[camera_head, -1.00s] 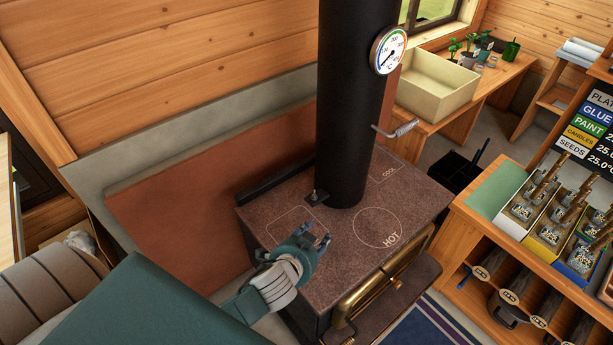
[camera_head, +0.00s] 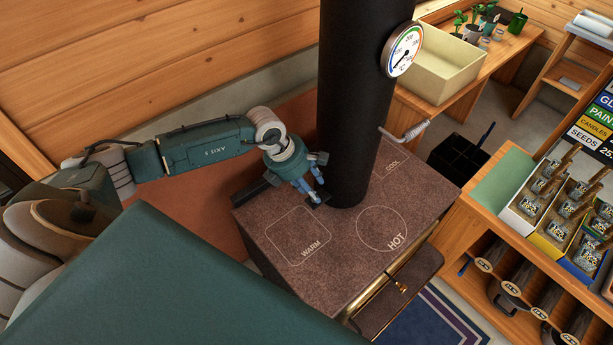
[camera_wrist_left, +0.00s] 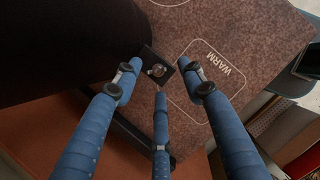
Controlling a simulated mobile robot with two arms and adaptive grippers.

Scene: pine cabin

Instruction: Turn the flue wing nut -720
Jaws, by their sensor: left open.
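The flue wing nut (camera_wrist_left: 157,70) shows in the left wrist view as a small metal piece on a dark square plate, at the foot of the black flue pipe (camera_head: 352,100). My left gripper (camera_head: 318,192) reaches down beside the pipe in the head view. Its blue fingers largely hide the nut there. In the left wrist view my left gripper (camera_wrist_left: 160,84) is open, with its fingers spread around the nut. I see no clear contact. My right gripper is not in view.
The stove top (camera_head: 340,250) has WARM, HOT and COOL marks. A coiled handle (camera_head: 408,132) sticks out right of the pipe, below a round gauge (camera_head: 403,50). A wooden shelf (camera_head: 520,230) with jars stands at the right.

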